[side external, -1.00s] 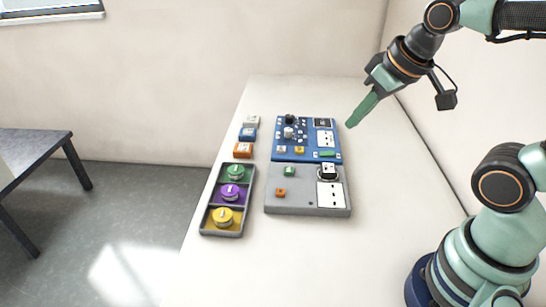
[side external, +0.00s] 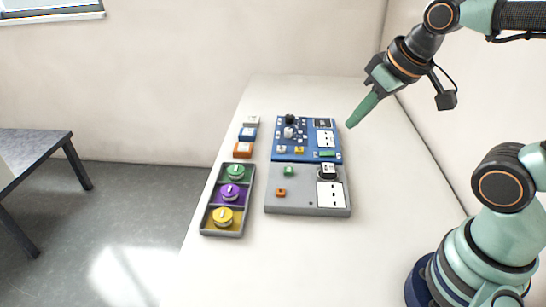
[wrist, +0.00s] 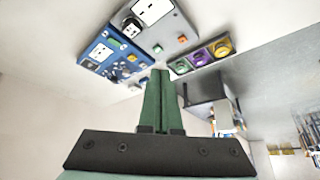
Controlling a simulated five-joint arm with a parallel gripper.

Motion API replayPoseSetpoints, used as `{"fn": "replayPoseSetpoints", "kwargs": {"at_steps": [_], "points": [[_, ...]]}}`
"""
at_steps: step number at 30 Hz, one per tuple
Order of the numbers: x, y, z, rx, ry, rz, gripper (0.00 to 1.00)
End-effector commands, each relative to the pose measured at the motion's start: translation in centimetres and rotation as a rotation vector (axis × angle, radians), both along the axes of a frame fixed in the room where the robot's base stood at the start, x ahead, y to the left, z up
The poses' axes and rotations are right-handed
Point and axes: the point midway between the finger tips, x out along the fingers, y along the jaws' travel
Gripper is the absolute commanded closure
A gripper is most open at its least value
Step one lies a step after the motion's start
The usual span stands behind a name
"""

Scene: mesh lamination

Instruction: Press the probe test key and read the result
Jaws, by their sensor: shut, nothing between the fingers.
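A blue panel (side external: 295,143) lies on the table with knobs, small keys and white labelled plates on it. A grey panel (side external: 300,208) adjoins its near edge and carries a green key (side external: 289,171), an orange key (side external: 281,192), a black-and-white piece and a white plate. I cannot tell which key is the probe test key; the lettering is too small to read. My gripper (side external: 352,122) is shut and empty, in the air right of the blue panel, its green fingers pointing down-left. In the wrist view, the shut fingers (wrist: 160,73) show below both panels.
A dark tray (side external: 206,232) with green, purple and yellow round pieces stands left of the grey panel. White, blue and orange blocks (side external: 243,150) line up beside the blue panel. The white table (side external: 390,215) is clear at right and front. Walls stand behind and at right.

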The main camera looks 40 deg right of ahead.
Motion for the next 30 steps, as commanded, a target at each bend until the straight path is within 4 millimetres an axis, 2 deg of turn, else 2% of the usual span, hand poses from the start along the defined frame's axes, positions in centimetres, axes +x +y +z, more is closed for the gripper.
{"fn": "replayPoseSetpoints", "kwargs": {"at_steps": [20,23,30], "points": [[0.4,0.0,-0.1,-0.007,-0.004,0.013,1.0],[1.6,0.0,-0.6,-0.026,-0.017,0.046,1.0],[6.6,-0.1,-2.7,-0.124,-0.088,0.204,1.0]]}}
